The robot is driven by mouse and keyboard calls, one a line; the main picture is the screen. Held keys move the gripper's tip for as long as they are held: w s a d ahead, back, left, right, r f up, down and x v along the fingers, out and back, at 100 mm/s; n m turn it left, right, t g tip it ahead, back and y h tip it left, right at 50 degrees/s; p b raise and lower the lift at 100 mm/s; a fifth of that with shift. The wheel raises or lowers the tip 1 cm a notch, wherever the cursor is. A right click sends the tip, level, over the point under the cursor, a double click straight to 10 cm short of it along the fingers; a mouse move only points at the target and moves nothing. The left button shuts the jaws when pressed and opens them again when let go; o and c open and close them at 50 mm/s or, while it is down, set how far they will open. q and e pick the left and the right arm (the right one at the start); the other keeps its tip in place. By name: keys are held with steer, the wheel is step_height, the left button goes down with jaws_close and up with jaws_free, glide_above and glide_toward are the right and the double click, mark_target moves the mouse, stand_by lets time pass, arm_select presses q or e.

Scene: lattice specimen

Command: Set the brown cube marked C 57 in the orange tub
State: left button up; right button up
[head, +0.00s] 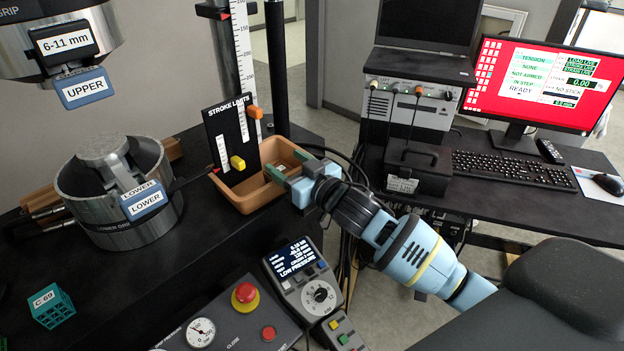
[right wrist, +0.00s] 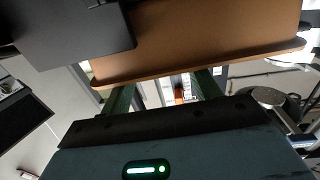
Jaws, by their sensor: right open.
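The orange tub (head: 243,203) stands on the black bench, behind the control box. The tub also fills the upper part of the right wrist view (right wrist: 200,40). My right gripper (head: 286,164) reaches in from the right, with its green fingertips at the tub's right side and rim. In the right wrist view the right gripper (right wrist: 163,92) has its fingers apart, with nothing seen held between them. I cannot make out a brown cube marked C 57 in either view; the tub's inside is partly hidden by the gripper and a black panel. My left gripper is not in view.
A black stroke-limits panel (head: 219,123) with a yellow slider stands at the tub. A teal cube marked C 69 (head: 52,306) lies at front left. The lower grip (head: 92,195) stands left of the tub. A control box with a red button (head: 245,292) is in front.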

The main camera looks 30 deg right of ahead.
steer(key=v, duration=0.8)
steer(key=shift+s+r, duration=0.2)
steer(key=shift+s, duration=0.1)
